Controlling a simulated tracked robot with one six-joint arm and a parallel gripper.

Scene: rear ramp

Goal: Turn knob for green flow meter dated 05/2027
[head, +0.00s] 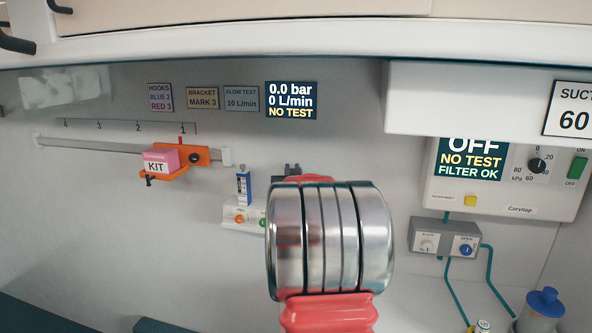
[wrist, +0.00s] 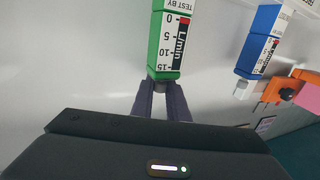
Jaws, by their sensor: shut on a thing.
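The green flow meter (wrist: 168,46) shows in the wrist view, upside down, with an L/min scale. Its label reads "TEST BY"; the date is cut off by the frame edge. My gripper (wrist: 160,87) is shut on the grey knob (wrist: 161,75) at the meter's end. In the head view my arm hides the green meter and most of my gripper. A blue flow meter (head: 243,187) stands left of my arm; it also shows at the right in the wrist view (wrist: 262,40). The display (head: 291,100) reads 0.0 bar, 0 L/min, NO TEST.
A rail (head: 85,146) on the wall holds an orange bracket (head: 195,157) with a pink KIT box (head: 160,160). A suction unit (head: 510,185) hangs at the right, with a grey switch box (head: 446,240) and teal tubes below. A cabinet overhangs above.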

